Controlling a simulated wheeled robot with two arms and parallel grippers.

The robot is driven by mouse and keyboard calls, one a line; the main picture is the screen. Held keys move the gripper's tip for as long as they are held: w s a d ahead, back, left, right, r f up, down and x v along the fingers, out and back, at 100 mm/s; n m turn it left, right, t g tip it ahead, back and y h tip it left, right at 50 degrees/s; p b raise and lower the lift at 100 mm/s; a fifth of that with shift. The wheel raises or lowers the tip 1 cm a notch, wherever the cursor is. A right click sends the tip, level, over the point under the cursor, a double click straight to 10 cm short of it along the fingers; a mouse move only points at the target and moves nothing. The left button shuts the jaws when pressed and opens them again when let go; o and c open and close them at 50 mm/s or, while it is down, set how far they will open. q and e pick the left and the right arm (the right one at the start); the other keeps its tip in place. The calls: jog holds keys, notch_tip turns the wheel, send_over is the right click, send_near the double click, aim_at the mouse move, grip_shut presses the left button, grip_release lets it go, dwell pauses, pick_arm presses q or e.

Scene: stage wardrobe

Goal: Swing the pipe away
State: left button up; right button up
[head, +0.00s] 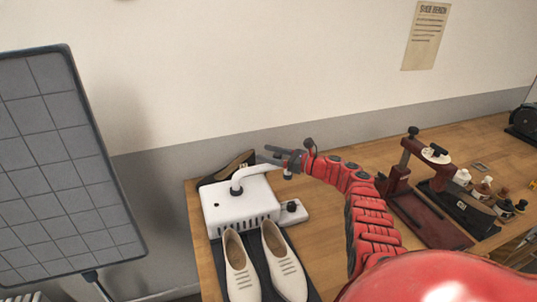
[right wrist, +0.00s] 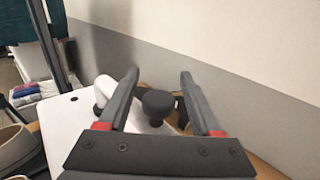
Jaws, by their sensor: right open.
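A white pipe (head: 250,171) rises from a black collar on top of a white box-shaped machine (head: 240,205) and bends to the right. My right gripper (head: 266,155) is at the pipe's outer end, above the machine's back right. In the right wrist view the gripper (right wrist: 158,82) is open. A round black knob (right wrist: 158,102) shows between its fingers, with the white pipe (right wrist: 108,87) behind and to the left. I cannot tell whether a finger touches the knob or pipe. The left gripper is not in view.
White shoes (head: 241,270) stand on a dark mat before the machine, and a dark shoe (head: 236,163) lies behind it. A red-brown stand (head: 400,165) and small bottles (head: 485,186) are to the right on the wooden bench (head: 205,262). A gridded panel (head: 60,165) stands at left.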

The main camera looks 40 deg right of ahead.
jog(key=v, duration=1.7)
jog(key=shift+d, duration=0.15)
